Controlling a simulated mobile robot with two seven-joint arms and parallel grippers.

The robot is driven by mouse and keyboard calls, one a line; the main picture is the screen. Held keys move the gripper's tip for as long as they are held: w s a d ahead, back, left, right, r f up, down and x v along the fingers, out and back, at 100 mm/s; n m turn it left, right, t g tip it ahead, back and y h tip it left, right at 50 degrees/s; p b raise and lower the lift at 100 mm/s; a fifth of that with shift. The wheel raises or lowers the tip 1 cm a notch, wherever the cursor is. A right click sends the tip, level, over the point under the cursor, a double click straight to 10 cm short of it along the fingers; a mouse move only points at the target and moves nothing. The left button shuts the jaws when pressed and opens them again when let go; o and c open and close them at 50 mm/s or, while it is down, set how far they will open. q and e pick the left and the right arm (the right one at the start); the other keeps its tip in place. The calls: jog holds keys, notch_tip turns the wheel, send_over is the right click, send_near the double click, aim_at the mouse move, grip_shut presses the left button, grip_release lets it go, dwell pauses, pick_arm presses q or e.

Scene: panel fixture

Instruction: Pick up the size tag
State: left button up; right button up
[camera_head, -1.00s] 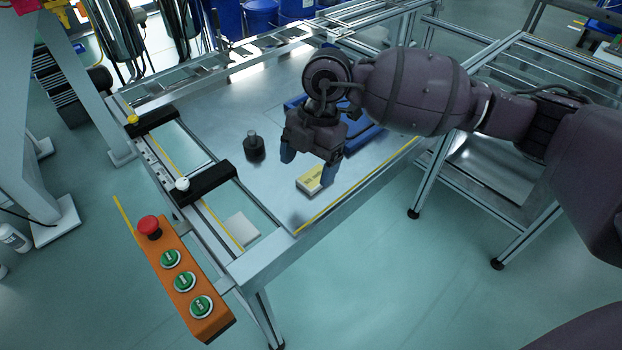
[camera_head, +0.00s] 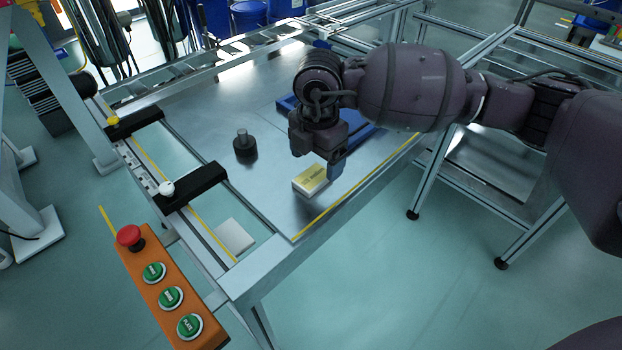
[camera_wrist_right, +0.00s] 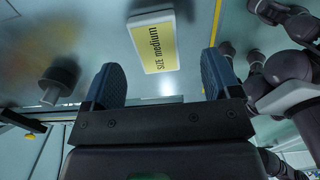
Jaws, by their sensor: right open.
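The size tag is a small white block with a yellow face (camera_head: 312,179) lying flat on the metal table near its front right edge. In the right wrist view the tag (camera_wrist_right: 153,42) reads "SIZE medium" and sits beyond the fingertips, roughly between their lines. My right gripper (camera_wrist_right: 160,78) has its two blue fingers spread wide with nothing between them. In the head view my right gripper (camera_head: 318,165) hangs just above and behind the tag, with one blue finger to its right. My left gripper is not in view.
A black cylinder with a metal post (camera_head: 245,147) stands left of the tag; it also shows in the wrist view (camera_wrist_right: 58,80). A blue tray (camera_head: 288,104) lies behind my gripper. An orange button box (camera_head: 170,292) is at front left. Bare table surrounds the tag.

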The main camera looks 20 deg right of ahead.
aim_at(314, 175)
jog(key=f+b, duration=0.1)
jog(key=f, duration=0.3)
jog(key=shift+w+a+f+b, duration=0.2)
jog(key=shift+f+b, duration=0.05)
jog(key=shift+b, duration=0.1)
jog(key=shift+r, duration=0.15)
jog(key=c, duration=1)
